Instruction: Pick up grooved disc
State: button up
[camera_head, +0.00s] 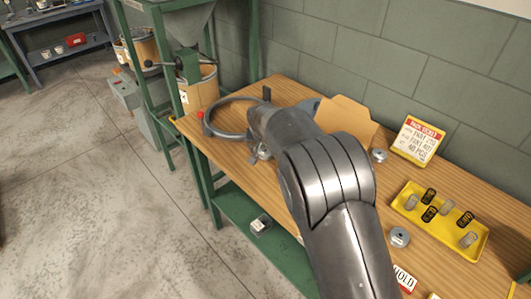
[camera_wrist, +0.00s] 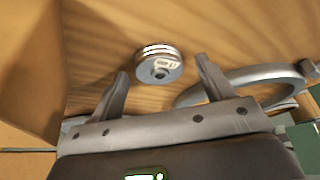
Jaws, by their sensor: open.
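The grooved disc (camera_wrist: 159,64) is a small silvery round piece with grooves around its side and a dark centre hole. It rests on the wooden table top in the wrist view. My gripper (camera_wrist: 161,68) is open, with one finger to the left of the disc and one to the right. The disc appears at the level of the fingertips, and I see no contact. In the head view my arm hides most of the gripper and the area around this disc.
A large grey ring (camera_head: 229,117) lies close to my right finger in the wrist view (camera_wrist: 240,84). An open cardboard box (camera_head: 345,122) stands beside my arm. Two other metal discs (camera_head: 379,156) (camera_head: 399,237), a sign (camera_head: 416,140) and a yellow tray (camera_head: 409,214) of springs are on the table.

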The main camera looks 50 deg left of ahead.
aim_at(265, 151)
jog(key=c, duration=1.2)
jog(key=shift+c, duration=0.2)
jog(key=shift+r, duration=0.15)
jog(key=shift+r, duration=0.6)
notch_tip(265, 151, up, 3)
jog(key=shift+f, duration=0.15)
jog(key=w+d+r, duration=0.5)
jog(key=d+r, duration=0.2)
jog(key=d, duration=0.3)
jog(key=shift+w+d, duration=0.2)
